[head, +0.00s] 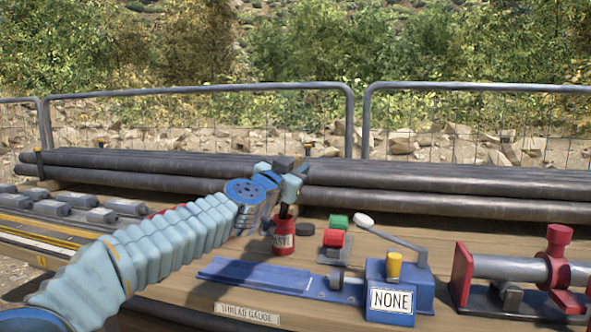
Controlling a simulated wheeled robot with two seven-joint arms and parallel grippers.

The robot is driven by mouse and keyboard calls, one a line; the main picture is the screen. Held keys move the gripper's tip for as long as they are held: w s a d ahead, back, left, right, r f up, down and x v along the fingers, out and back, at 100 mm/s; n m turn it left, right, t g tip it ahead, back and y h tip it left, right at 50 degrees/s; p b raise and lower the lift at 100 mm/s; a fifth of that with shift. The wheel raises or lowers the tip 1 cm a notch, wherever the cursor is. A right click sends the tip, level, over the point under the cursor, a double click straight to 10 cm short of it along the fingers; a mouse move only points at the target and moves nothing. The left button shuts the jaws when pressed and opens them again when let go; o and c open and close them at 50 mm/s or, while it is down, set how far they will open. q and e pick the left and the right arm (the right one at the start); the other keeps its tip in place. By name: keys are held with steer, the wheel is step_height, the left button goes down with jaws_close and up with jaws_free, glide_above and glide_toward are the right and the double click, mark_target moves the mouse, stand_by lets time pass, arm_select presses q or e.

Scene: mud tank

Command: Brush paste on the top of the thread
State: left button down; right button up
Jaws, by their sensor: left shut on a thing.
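My left gripper (289,188) reaches in from the left and is shut on a dark, thin thing that looks like a brush (285,211). I cannot tell whether the bristles are inside. A grey metal pipe (503,267) lies level in a red clamp (555,260) at the right. Its thread is not clear at this size. My right gripper is not in view.
A blue thread gauge (270,277) with a yellow knob and a "NONE" sign (391,301) stands at the front. Red and green blocks (334,239) and a black disc (305,229) lie beside the can. Dark pipes (440,191) are stacked along the back.

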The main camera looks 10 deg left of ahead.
arm_select(q)
steer(key=shift+f+b, duration=0.3)
steer(key=shift+f, duration=0.05)
steer(key=shift+f, duration=0.15)
stand_by(1.1)
step_height(320, 180, up, 3)
steer(key=p, duration=0.3)
step_height(320, 180, up, 4)
steer(key=p, duration=0.4)
stand_by(0.4)
